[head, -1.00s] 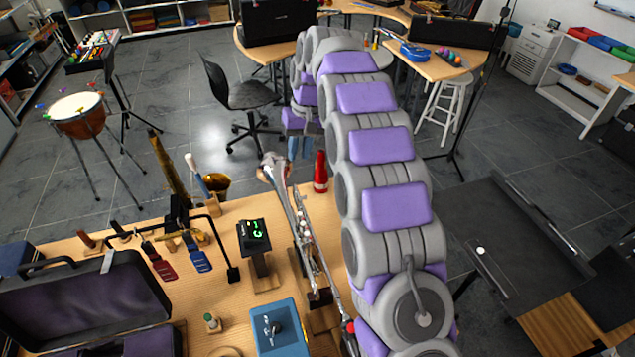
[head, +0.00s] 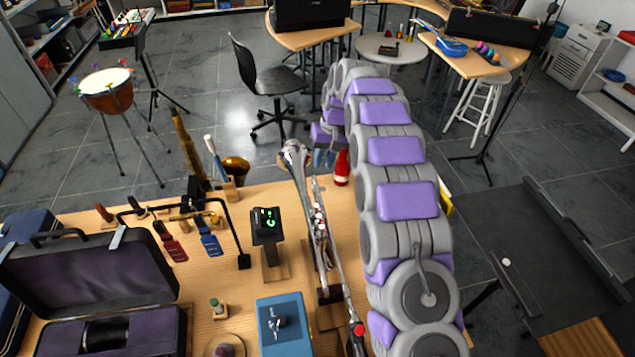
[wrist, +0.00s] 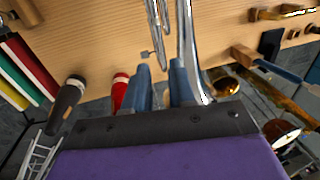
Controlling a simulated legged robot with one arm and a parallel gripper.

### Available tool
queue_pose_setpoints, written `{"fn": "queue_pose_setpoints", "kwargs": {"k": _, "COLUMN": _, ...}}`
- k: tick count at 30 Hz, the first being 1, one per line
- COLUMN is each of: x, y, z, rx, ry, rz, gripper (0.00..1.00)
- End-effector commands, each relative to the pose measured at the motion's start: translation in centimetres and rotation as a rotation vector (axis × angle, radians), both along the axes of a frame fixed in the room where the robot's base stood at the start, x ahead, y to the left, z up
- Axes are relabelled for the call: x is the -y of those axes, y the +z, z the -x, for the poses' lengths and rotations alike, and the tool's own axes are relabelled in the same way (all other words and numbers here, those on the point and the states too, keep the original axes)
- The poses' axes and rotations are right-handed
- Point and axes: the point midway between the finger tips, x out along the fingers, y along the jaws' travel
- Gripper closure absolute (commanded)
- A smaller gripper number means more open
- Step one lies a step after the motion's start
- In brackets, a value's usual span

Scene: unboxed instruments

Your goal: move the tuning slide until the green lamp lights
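A silver slide instrument (head: 318,225) lies lengthwise on a stand on the wooden table, its bell at the far end. In the wrist view its bell (wrist: 191,40) and thin bent tubes (wrist: 162,35) show; the bend of the tubes ends near my fingertips. I cannot tell which part is the tuning slide. My gripper (head: 325,157) is at the far table edge, just right of the bell. In the wrist view its blue fingers (wrist: 159,72) stand apart with nothing visibly clamped. A black tuner (head: 267,222) shows green lit characters; I cannot make out a separate lamp.
A red object (head: 342,167) stands close beside my gripper, and also shows in the wrist view (wrist: 119,90). A brass instrument (head: 188,150) is left of the bell. An open case (head: 90,270) and blue box (head: 285,325) lie nearer on the table (head: 235,290).

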Motion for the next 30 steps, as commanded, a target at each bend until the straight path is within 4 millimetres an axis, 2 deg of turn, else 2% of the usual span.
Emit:
{"fn": "queue_pose_setpoints", "kwargs": {"k": 1, "x": -0.2, "y": -1.3, "z": 0.2, "rx": -0.006, "ry": 0.001, "rz": 0.001, "gripper": 0.76}}
{"fn": "queue_pose_setpoints", "kwargs": {"k": 6, "x": -1.0, "y": -4.5, "z": 0.3, "rx": -0.005, "ry": 0.0, "rz": 0.002, "gripper": 0.76}}
{"fn": "queue_pose_setpoints", "kwargs": {"k": 12, "x": -1.6, "y": -7.2, "z": 0.5, "rx": -0.002, "ry": 0.001, "rz": 0.003, "gripper": 0.76}}
{"fn": "queue_pose_setpoints", "kwargs": {"k": 18, "x": -1.8, "y": -8.3, "z": 0.5, "rx": -0.002, "ry": -0.001, "rz": 0.003, "gripper": 0.76}}
{"fn": "queue_pose_setpoints", "kwargs": {"k": 26, "x": -1.6, "y": -8.4, "z": 0.5, "rx": -0.002, "ry": -0.001, "rz": 0.001, "gripper": 0.76}}
{"fn": "queue_pose_setpoints", "kwargs": {"k": 30, "x": -1.7, "y": -8.4, "z": 0.5, "rx": -0.002, "ry": -0.001, "rz": 0.002, "gripper": 0.87}}
